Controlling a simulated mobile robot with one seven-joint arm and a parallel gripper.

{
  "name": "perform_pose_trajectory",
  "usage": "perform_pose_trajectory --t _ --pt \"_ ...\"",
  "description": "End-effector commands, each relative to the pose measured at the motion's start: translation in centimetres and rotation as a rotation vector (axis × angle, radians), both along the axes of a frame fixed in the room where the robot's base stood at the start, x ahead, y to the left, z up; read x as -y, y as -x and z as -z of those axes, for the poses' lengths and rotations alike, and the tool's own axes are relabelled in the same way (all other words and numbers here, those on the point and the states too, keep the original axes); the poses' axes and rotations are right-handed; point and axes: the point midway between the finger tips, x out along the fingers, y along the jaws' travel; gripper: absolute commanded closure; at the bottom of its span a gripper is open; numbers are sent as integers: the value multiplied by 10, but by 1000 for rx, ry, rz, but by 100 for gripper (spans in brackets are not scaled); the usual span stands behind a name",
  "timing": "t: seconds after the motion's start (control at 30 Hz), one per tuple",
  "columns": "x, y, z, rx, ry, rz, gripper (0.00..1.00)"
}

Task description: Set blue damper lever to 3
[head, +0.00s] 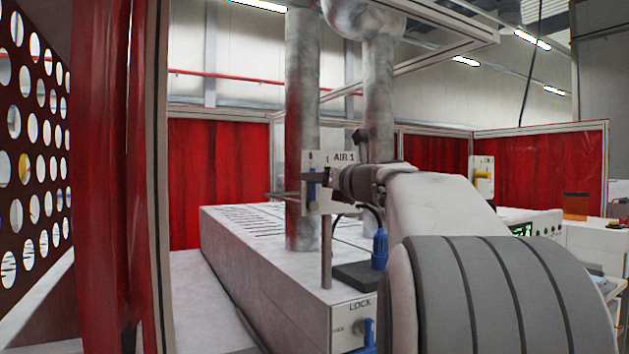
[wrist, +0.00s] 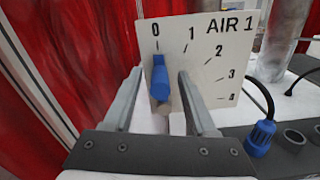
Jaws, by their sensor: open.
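The blue damper lever (wrist: 160,80) is on the white AIR 1 scale plate (wrist: 225,70). Its upper end points at the 0 mark; marks 1, 2, 3 and one more run clockwise to the right. My gripper (wrist: 160,73) is open, with one finger on each side of the lever and a visible gap on both sides. In the head view the plate (head: 343,157) stands beside the vertical duct, with the lever (head: 311,188) at its left part. My arm and wrist reach in from the right and partly cover the plate.
A blue plug (wrist: 262,138) with a black cable is at the right. In the head view a LOCK label (head: 360,306) with a blue handle is below. Metal ducts (head: 303,100) rise behind the plate. Red curtains (wrist: 65,60) hang at the left.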

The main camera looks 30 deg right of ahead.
Motion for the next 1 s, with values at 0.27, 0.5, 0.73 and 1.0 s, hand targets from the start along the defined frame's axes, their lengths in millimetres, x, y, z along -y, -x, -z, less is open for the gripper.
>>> perform_pose_trajectory --t 0.27,0.5,0.73,1.0 --pt "0 0 0 0 0 0 54" --pt "0 0 0 0 0 0 97" --pt "0 0 0 0 0 0 100" --pt "0 0 0 0 0 0 100"
